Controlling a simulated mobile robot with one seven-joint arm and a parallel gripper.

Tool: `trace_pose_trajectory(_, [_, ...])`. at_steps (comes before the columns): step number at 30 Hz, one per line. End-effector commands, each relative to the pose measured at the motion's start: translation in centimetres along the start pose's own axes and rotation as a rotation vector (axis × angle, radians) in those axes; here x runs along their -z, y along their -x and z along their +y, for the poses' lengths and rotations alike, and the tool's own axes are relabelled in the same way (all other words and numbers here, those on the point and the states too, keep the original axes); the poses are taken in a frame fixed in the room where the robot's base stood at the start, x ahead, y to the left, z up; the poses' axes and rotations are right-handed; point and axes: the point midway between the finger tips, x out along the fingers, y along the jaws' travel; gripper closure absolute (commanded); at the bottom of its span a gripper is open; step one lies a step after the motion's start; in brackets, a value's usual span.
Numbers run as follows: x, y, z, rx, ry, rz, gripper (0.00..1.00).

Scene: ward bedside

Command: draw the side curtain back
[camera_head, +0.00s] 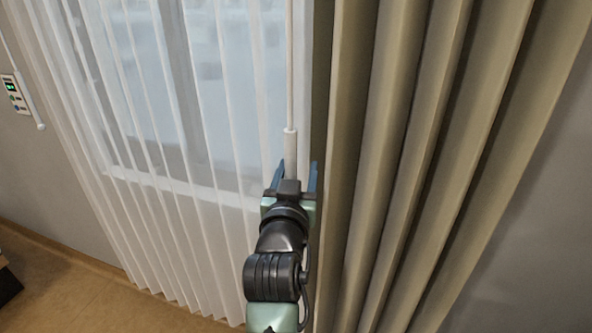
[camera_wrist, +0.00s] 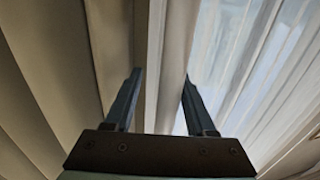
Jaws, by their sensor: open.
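The heavy tan curtain (camera_head: 400,150) hangs in deep folds on the right of the head view and on the left of the wrist view (camera_wrist: 50,60). A thin white pull wand (camera_head: 289,70) hangs at its window-side edge, with a thicker handle (camera_head: 291,146) at its lower end. My gripper (camera_head: 298,164) is open at the handle's height. In the wrist view, a pale upright bar (camera_wrist: 155,60), seemingly the wand, shows between the two open fingers. I cannot tell whether either finger touches it. The handle's bottom is hidden behind my gripper.
A white sheer curtain (camera_head: 150,130) hangs over the window on the left. A small control handset (camera_head: 15,94) is on the grey wall at far left. The brown floor (camera_head: 70,285) shows at lower left, with a dark object (camera_head: 8,283) at the edge.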

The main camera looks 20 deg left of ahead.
Motion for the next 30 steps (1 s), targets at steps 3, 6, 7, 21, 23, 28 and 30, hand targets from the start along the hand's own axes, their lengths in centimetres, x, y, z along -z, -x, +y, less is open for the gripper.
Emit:
trace_pose_trajectory(3, [0.0, 0.0, -0.2, 0.003, 0.0, 0.0, 0.44])
trace_pose_trajectory(6, [0.0, 0.2, -0.2, 0.004, 0.0, 0.0, 0.44])
trace_pose_trajectory(7, [-0.1, 0.3, -0.2, 0.004, 0.0, 0.0, 0.44])
trace_pose_trajectory(21, [-0.2, 7.6, -0.1, 0.003, -0.001, 0.001, 0.44])
trace_pose_trajectory(23, [-0.2, 8.7, -0.1, 0.003, 0.0, 0.0, 0.44])
trace_pose_trajectory(28, [-0.2, 11.2, -0.1, 0.002, 0.0, 0.0, 0.44])
trace_pose_trajectory(30, [-0.2, 11.9, -0.1, 0.002, 0.0, -0.001, 0.44])
